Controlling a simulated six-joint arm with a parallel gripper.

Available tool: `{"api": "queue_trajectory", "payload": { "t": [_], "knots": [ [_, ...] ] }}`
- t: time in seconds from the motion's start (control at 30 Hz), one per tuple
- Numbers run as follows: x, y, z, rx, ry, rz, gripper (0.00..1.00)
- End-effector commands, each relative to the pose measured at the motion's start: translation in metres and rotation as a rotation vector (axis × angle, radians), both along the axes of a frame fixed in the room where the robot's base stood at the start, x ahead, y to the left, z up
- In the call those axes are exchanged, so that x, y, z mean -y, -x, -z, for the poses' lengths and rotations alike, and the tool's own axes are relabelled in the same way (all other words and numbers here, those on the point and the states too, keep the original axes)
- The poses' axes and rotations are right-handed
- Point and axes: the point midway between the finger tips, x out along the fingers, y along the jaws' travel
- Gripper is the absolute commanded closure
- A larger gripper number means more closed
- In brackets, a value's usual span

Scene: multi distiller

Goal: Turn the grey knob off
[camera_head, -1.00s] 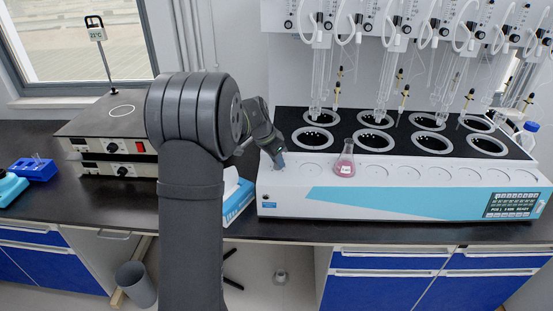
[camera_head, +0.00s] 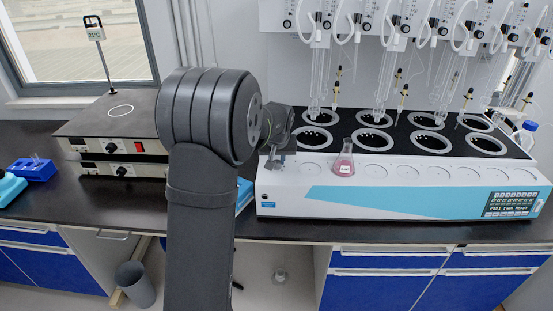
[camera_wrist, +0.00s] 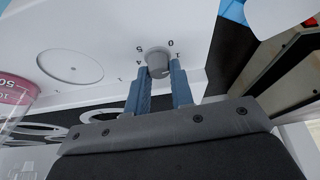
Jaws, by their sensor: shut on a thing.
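The grey knob (camera_wrist: 158,62) sits on the white top of the distiller (camera_head: 330,198), with small printed marks around it, among them a 0. In the wrist view my gripper's fingers (camera_wrist: 160,80) stand on either side of the knob and are shut on it. In the head view my gripper (camera_head: 279,160) is at the left end of the distiller, and the knob cannot be made out there. A small display (camera_head: 513,205) is lit at the distiller's right end.
A flask of pink liquid (camera_head: 344,160) stands on the distiller just right of my gripper; it also shows at the left of the wrist view (camera_wrist: 12,98). Glass tubes rise behind. Hotplates (camera_head: 112,140) stand on the dark bench to the left.

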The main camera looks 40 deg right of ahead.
Motion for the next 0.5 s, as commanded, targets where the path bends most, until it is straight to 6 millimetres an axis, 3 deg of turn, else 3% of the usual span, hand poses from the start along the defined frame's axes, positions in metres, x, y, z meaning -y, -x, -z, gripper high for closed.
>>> {"api": "queue_trajectory", "payload": {
  "t": [0.5],
  "knots": [
    [0.0025, 0.0006, -0.0006, 0.001, 0.002, -0.433, 1.00]
  ]
}}
